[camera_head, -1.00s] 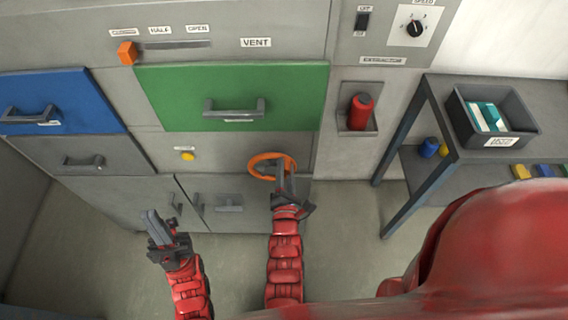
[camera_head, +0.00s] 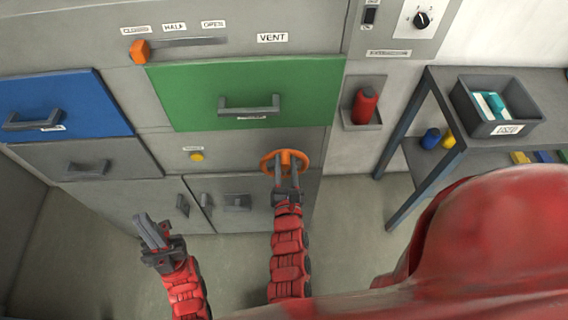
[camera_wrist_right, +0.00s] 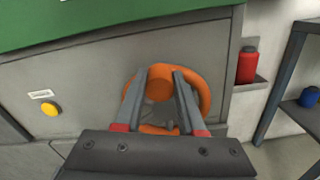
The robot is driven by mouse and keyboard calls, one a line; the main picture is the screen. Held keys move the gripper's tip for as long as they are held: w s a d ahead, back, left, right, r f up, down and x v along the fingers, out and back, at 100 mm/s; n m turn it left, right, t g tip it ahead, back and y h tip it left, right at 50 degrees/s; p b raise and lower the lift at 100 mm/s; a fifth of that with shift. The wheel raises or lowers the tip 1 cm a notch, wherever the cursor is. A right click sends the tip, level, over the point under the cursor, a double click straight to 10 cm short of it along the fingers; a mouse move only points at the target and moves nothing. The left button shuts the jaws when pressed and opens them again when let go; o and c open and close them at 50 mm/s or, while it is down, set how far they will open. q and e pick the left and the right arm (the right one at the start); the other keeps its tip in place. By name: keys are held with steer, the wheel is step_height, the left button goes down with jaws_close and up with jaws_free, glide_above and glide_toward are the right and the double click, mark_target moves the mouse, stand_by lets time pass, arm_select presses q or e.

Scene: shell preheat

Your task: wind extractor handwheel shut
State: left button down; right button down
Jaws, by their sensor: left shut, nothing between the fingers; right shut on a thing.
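The orange handwheel (camera_head: 301,158) is on the grey cabinet front below the green drawer. It also shows in the right wrist view (camera_wrist_right: 205,96). My right gripper (camera_head: 285,166) points at the wheel, its fingers on either side of the central hub, shut on the handwheel; the wrist view also shows the fingers (camera_wrist_right: 160,82) flanking the hub. The exact contact is hard to see. My left gripper (camera_head: 150,230) is shut and empty, in front of the lower cabinet, well left of the wheel.
The green drawer (camera_head: 190,90) with its handle sits just above the wheel. A yellow button (camera_head: 197,156) is left of it. A red bottle (camera_head: 365,105) stands in a holder to the right, beside a shelf table with a grey bin (camera_head: 515,131).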

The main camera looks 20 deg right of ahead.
steer(key=shift+a+f, duration=0.1)
steer(key=shift+f, duration=0.1)
steer(key=c, duration=0.5)
jaws_free()
steer(key=shift+r, duration=0.1)
